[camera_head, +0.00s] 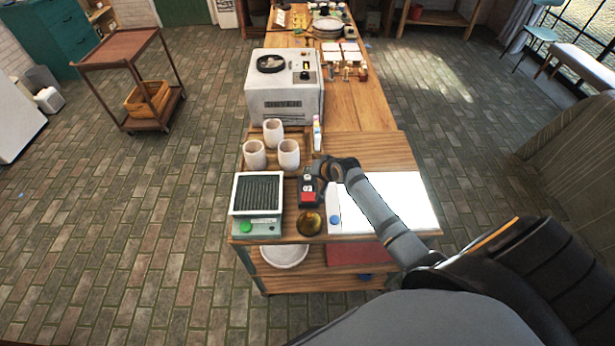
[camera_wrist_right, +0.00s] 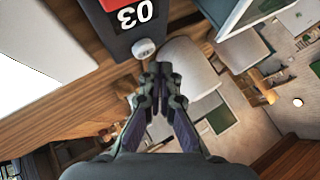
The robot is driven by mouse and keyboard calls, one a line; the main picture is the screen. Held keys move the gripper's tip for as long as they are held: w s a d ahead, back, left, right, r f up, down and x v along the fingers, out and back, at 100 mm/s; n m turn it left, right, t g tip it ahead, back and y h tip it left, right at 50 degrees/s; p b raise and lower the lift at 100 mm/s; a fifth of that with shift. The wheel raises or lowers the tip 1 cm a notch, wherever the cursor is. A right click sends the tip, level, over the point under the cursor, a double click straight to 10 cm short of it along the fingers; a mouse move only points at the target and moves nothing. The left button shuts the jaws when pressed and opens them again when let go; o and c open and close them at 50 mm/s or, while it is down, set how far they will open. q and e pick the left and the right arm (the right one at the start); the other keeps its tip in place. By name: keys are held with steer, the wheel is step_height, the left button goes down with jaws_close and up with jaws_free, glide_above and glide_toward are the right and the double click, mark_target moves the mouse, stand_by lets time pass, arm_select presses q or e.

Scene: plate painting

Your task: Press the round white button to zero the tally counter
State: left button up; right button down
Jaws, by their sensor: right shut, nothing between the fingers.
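The tally counter (camera_head: 308,190) is a black box with a red and white face, standing on the wooden bench. In the wrist view the counter (camera_wrist_right: 125,22) reads 03, upside down. Its round white button (camera_wrist_right: 144,48) sticks out of the side nearest my gripper. My right gripper (camera_wrist_right: 160,70) is shut and empty, with its fingertips just beside and below the button in that view; a small gap shows between them. My left gripper is not in view.
Three pale cups (camera_head: 255,154) stand behind and left of the counter. A white kiln-like box (camera_head: 285,100) stands farther back.

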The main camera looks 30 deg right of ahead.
mark_target(309, 178)
steer(key=shift+f, duration=0.15)
steer(key=shift+f, duration=0.3)
steer(key=shift+f+b, duration=0.3)
steer(key=shift+f, duration=0.15)
stand_by(0.7)
stand_by(0.3)
steer(key=shift+r+p, duration=0.9)
steer(key=shift+p, duration=0.15)
steer(key=shift+r, duration=0.1)
step_height(309, 178, up, 5)
steer(key=p, duration=0.5)
